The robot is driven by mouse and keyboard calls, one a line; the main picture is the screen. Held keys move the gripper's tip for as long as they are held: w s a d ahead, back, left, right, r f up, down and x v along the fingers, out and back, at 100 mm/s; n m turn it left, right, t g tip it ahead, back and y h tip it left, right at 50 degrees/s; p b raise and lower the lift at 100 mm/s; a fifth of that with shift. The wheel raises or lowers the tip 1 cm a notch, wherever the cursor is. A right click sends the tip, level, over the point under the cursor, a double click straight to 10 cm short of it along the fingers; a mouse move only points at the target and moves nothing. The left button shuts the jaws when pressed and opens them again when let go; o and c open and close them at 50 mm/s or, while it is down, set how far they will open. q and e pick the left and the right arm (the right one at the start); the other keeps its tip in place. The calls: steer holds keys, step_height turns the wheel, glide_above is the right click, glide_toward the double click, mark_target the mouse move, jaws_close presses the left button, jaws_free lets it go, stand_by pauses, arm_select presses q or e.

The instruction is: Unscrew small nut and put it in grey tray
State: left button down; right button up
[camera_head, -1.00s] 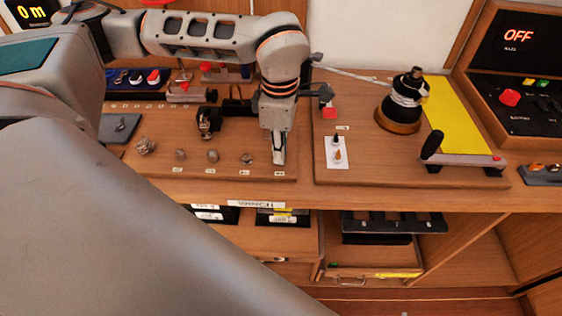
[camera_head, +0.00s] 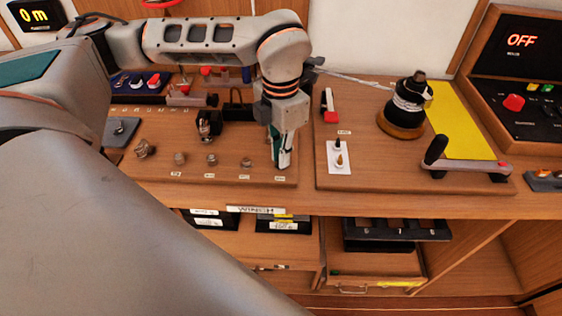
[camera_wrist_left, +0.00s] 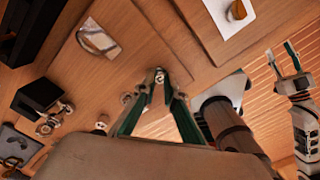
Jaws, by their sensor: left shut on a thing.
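My left gripper (camera_head: 283,160) points down at the right end of a row of small metal fittings on the left wooden board. In the left wrist view its green-padded fingers (camera_wrist_left: 158,82) close on a small metallic nut (camera_wrist_left: 158,75) at their tips. The fingers hide this nut in the head view, and I cannot tell whether it is still on a thread. A small grey tray (camera_head: 121,131) with a dark item lies at the board's left. My right gripper (camera_wrist_left: 283,62) shows at the right of the left wrist view, fingers apart and empty.
Other metal fittings (camera_head: 212,160) stand left of my gripper, with a dark clamp-like device (camera_head: 208,124) behind them. The right board holds a white card (camera_head: 339,158) with two small pointed pieces, a winch drum (camera_head: 404,108) and a black-handled lever (camera_head: 434,150).

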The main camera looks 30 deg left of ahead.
arm_select(q)
steer(key=shift+r, duration=0.15)
stand_by(0.3)
steer(key=shift+r, duration=0.1)
steer(key=shift+r+p, duration=0.9)
steer(key=shift+r, duration=0.25)
steer(key=shift+r+p, duration=0.7)
steer(key=shift+r, duration=0.35)
